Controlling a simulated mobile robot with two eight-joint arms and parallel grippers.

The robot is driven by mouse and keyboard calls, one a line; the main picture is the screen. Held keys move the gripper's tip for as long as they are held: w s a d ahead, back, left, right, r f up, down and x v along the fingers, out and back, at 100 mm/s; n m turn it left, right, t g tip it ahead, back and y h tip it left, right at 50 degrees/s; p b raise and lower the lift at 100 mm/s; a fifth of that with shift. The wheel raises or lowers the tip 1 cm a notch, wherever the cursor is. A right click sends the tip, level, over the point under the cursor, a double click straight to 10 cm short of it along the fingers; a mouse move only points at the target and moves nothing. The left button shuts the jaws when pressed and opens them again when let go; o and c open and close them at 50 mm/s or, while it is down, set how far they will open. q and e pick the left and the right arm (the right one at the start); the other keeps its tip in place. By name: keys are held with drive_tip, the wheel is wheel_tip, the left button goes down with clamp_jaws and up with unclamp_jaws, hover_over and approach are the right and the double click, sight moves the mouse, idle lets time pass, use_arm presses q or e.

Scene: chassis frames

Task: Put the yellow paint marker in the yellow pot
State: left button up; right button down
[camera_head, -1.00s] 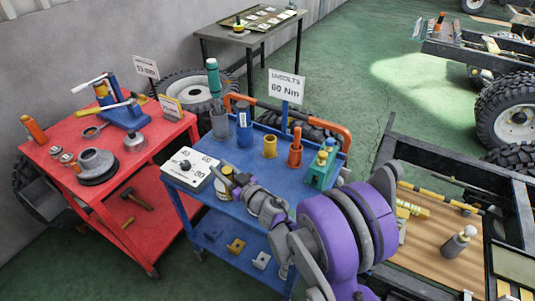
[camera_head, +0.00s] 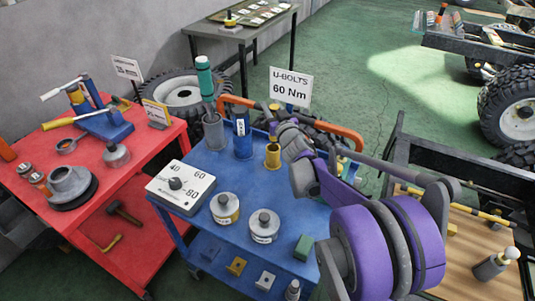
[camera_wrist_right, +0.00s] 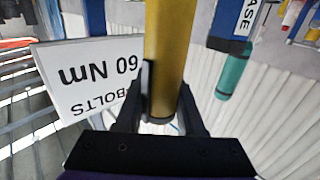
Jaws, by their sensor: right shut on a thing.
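The yellow paint marker (camera_wrist_right: 168,50) is between the fingers of my right gripper (camera_wrist_right: 167,112) in the right wrist view, which is upside down. In the head view my right gripper (camera_head: 277,118) is above the yellow pot (camera_head: 272,158), which stands on the blue cart. The marker looks roughly upright over the pot. Whether its lower end is inside the pot's mouth or just above it, I cannot tell. My left gripper is not in view.
A U-bolts sign (camera_head: 290,88) stands close behind my gripper. Two canisters and a dial box (camera_head: 180,187) occupy the cart's front.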

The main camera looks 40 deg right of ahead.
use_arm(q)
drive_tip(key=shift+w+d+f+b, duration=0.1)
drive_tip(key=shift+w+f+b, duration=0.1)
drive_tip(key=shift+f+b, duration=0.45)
use_arm(e)
wheel_tip(320, 180, down, 10)
drive_tip(key=shift+w, duration=0.2)
drive_tip(key=c, duration=0.5)
unclamp_jaws()
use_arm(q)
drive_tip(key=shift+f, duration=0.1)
